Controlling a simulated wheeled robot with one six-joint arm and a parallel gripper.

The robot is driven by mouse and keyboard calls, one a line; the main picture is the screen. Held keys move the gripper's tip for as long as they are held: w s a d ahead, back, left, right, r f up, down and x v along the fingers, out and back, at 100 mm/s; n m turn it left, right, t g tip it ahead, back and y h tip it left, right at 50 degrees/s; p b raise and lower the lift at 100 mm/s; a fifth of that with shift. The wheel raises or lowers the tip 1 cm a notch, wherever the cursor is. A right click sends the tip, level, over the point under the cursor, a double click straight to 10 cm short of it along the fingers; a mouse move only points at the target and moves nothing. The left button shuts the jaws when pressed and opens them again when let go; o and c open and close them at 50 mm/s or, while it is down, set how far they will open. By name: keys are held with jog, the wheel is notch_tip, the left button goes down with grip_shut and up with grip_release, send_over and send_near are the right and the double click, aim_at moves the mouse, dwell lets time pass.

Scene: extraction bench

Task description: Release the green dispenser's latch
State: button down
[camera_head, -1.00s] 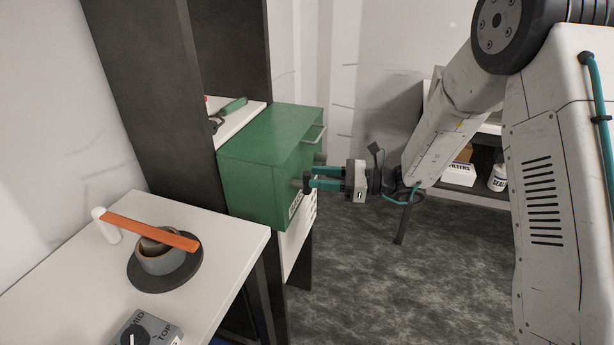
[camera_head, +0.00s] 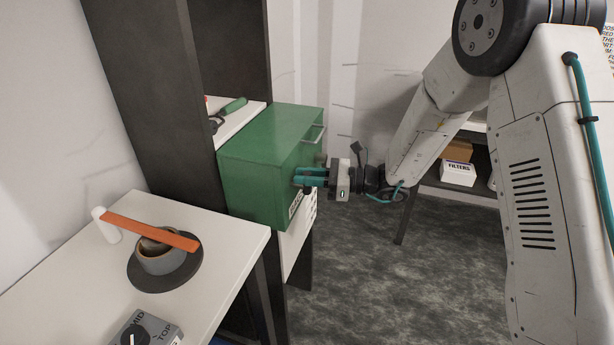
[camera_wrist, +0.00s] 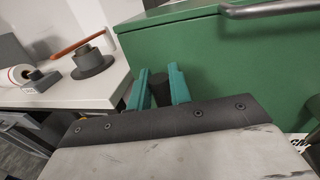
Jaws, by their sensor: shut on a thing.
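The green dispenser (camera_head: 262,160) is a boxy cabinet in the shelf unit, with a metal bar handle (camera_head: 313,134) high on its front. Its front shows as a green panel in the wrist view (camera_wrist: 230,70), with the handle there too (camera_wrist: 275,8). My gripper (camera_head: 300,178) is at the lower part of that front. In the wrist view, its teal fingers (camera_wrist: 161,88) are closed around a dark round knob (camera_wrist: 163,94), which looks like the latch. The fingers hide most of the knob in the head view.
A white table (camera_head: 60,275) at the left holds a dark saucer with a grey cup (camera_head: 160,260), an orange strip (camera_head: 150,231), a white cylinder (camera_head: 106,225) and a dial box (camera_head: 145,330). A shelf with a FILTERS box (camera_head: 458,174) stands behind.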

jog(key=shift+n, duration=0.3)
jog(key=n, duration=0.1)
jog(key=s+n, duration=0.1)
jog(key=n, duration=0.1)
jog(key=shift+a+f+h, duration=0.1)
jog(key=shift+a+h, duration=0.05)
jog(key=shift+h, duration=0.25)
jog(key=n, duration=0.3)
jog(key=s+n+h, duration=0.1)
jog(key=shift+a+f+t, duration=0.2)
jog(key=shift+f+t, duration=0.1)
jog(key=shift+f, duration=0.1)
jog(key=n, duration=0.2)
jog(key=f+n+t, duration=0.1)
jog(key=n, duration=0.1)
jog(key=shift+s+a+h, duration=0.1)
jog(key=shift+s+h, duration=0.2)
jog(key=shift+s, duration=0.05)
jog(key=shift+s+f+n+t+h, duration=0.15)
jog(key=shift+f+n+t, duration=0.15)
jog(key=shift+n, duration=0.65)
jog(key=shift+w+f+n+t+h, duration=0.1)
jog(key=shift+f+n+t+h, duration=0.15)
jog(key=shift+n, duration=0.7)
jog(key=shift+s+f, duration=0.1)
jog(key=c, duration=1.3)
grip_release()
jog(key=shift+c, duration=0.2)
